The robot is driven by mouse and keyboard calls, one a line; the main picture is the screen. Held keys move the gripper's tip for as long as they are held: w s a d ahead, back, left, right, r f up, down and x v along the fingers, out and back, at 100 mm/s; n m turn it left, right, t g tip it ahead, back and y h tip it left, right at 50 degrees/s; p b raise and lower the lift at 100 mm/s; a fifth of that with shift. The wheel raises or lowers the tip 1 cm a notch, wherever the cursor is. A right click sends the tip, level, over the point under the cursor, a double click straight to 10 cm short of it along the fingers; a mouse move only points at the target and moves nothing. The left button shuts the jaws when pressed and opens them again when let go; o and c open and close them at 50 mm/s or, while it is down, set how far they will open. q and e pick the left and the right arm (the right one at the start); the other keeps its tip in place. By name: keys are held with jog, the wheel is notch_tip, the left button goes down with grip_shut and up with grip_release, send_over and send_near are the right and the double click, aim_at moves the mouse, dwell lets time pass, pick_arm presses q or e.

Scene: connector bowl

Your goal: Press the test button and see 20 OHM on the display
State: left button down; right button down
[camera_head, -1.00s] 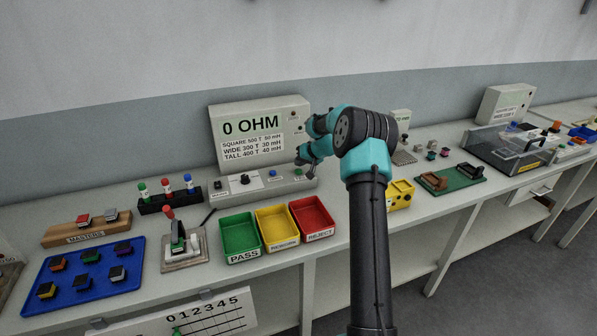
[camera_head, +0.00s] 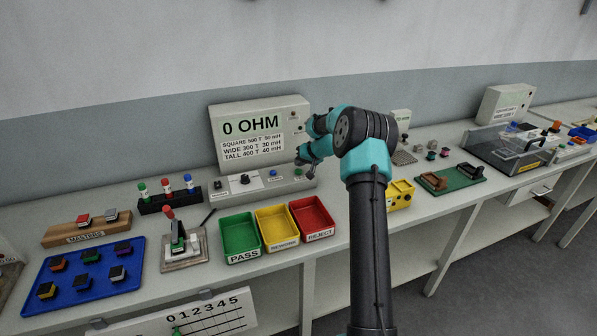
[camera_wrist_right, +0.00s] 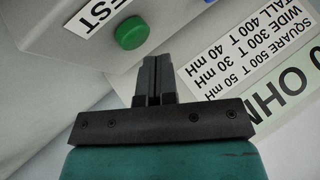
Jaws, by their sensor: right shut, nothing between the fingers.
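The meter display (camera_head: 252,126) stands at the back of the bench and reads 0 OHM, above a printed list of SQUARE, WIDE and TALL values. In front of it is a grey control panel (camera_head: 262,187) with a black knob, a blue button (camera_head: 273,173) and the green test button (camera_head: 298,171). In the right wrist view the green button (camera_wrist_right: 131,33) stands beside a TEST label (camera_wrist_right: 97,13). My right gripper (camera_head: 313,172) is shut and empty beside the button. Its fingertips (camera_wrist_right: 155,60) appear close to the button but apart from it. My left gripper is not in view.
Green PASS (camera_head: 229,221), yellow (camera_head: 263,213) and red REJECT (camera_head: 297,204) trays sit in front of the panel. A test fixture (camera_head: 183,264) with a red-knobbed lever stands left of them. A blue tray (camera_head: 70,291) holds several parts.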

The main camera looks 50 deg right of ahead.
aim_at(300, 170)
jog(key=shift+f, duration=0.1)
jog(key=shift+f, duration=0.3)
jog(key=shift+f, duration=0.55)
dwell(1.0)
jog(key=shift+r, duration=1)
jog(key=shift+r, duration=0.1)
jog(key=shift+r, duration=2.35)
